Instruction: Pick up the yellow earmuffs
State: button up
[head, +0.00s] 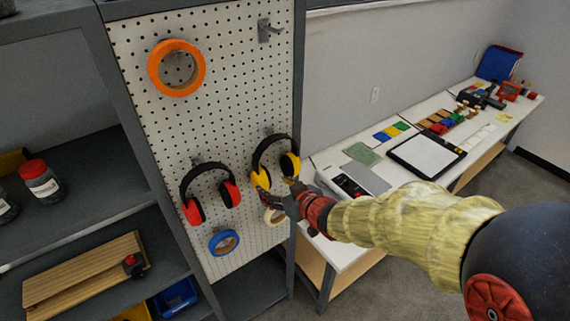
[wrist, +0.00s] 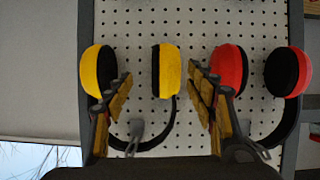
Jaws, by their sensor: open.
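The yellow earmuffs (head: 261,179) hang on a white pegboard, black band up and yellow cups down, in the head view. My gripper (head: 284,193) is just below and in front of them, partly covering the lower cups. In the wrist view, which looks upside down, the yellow earmuffs (wrist: 167,72) show with both cups at the top and the band around a grey hook below. My gripper (wrist: 160,75) is open. One yellow cup appears between its fingers; the left finger overlaps the inner side of the other cup. I cannot tell whether they touch.
Red earmuffs (head: 229,194) hang close by; the right finger overlaps one red cup in the wrist view. Blue tape (head: 224,242), orange tape (head: 177,68) and a pale roll (head: 273,216) also hang there. A cluttered white worktable (head: 343,255) stands right; dark shelves (head: 75,158) stand left.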

jog(key=shift+s+a+r, duration=0.15)
jog(key=shift+a+r, duration=0.35)
jog(key=shift+a+r+y, duration=0.1)
jog(key=shift+a+y, duration=0.1)
jog(key=shift+y, duration=0.1)
jog(key=shift+w+a+f, duration=0.15)
jog(key=shift+w+f, duration=0.1)
jog(key=shift+w, duration=0.2)
jog(key=shift+w+a+f, duration=0.1)
jog(key=shift+w+f, duration=0.1)
jog(key=shift+w, duration=0.25)
jog(key=x, duration=0.5)
jog(key=shift+w+a+f, duration=0.15)
jog(key=shift+a+f, duration=0.05)
jog(key=shift+f, duration=0.15)
jog(key=shift+c, duration=0.3)
jog(key=c, duration=1.4)
